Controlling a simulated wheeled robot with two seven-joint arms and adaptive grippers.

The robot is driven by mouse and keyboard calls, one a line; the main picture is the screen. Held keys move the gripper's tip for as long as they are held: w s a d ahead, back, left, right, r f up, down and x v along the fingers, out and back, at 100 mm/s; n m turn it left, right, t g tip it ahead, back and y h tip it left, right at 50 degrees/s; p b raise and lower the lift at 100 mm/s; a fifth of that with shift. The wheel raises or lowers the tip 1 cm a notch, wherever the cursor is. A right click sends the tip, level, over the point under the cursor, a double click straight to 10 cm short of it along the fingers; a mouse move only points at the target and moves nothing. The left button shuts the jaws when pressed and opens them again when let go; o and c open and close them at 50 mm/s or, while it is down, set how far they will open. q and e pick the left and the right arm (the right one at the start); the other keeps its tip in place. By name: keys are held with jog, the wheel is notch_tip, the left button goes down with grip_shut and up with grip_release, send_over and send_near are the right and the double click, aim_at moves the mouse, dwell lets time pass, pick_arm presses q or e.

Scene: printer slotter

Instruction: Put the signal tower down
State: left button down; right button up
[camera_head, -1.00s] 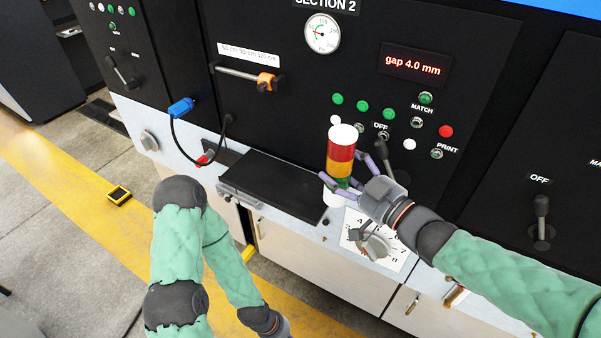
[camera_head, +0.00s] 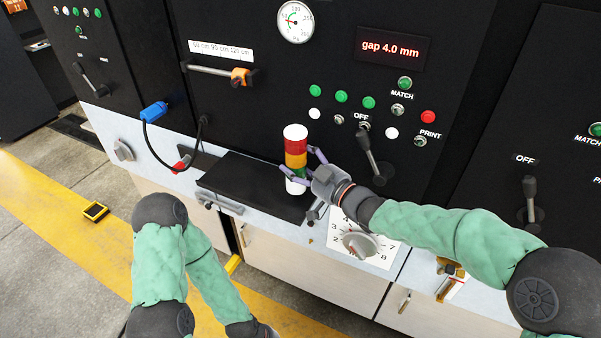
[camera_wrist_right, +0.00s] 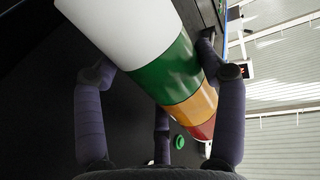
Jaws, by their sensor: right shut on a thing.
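The signal tower (camera_head: 295,148) is a cylinder with a white top, then red, orange and green bands and a white base. It stands about upright at the right end of the black shelf (camera_head: 250,187) in the head view; whether its base touches the shelf I cannot tell. My right gripper (camera_head: 302,168) is shut around its lower part, near the green band. In the right wrist view the tower (camera_wrist_right: 165,70) runs diagonally between the fingers, white base nearest. My left arm hangs at lower left; its gripper (camera_head: 262,330) is mostly cut off at the bottom edge.
The black machine panel behind has a lever (camera_head: 371,158), several buttons and a "gap 4.0 mm" display (camera_head: 393,47). A numbered dial (camera_head: 360,243) is right of the shelf. A blue plug (camera_head: 153,111) with a cable is to the left. The shelf's left part is clear.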

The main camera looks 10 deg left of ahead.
jog(key=shift+f, duration=1.2)
jog(key=shift+f+b, duration=0.15)
jog(key=shift+b, duration=0.15)
jog(key=o, duration=1.5)
jog(key=shift+f, duration=0.1)
jog(key=shift+s+d+r, duration=0.1)
jog(key=shift+d+r, duration=0.1)
jog(key=shift+r, duration=0.05)
jog(key=p+v, duration=0.2)
jog(key=v, duration=0.9)
jog(key=shift+s+d, duration=0.25)
jog(key=shift+s, duration=0.05)
jog(key=shift+f, duration=0.1)
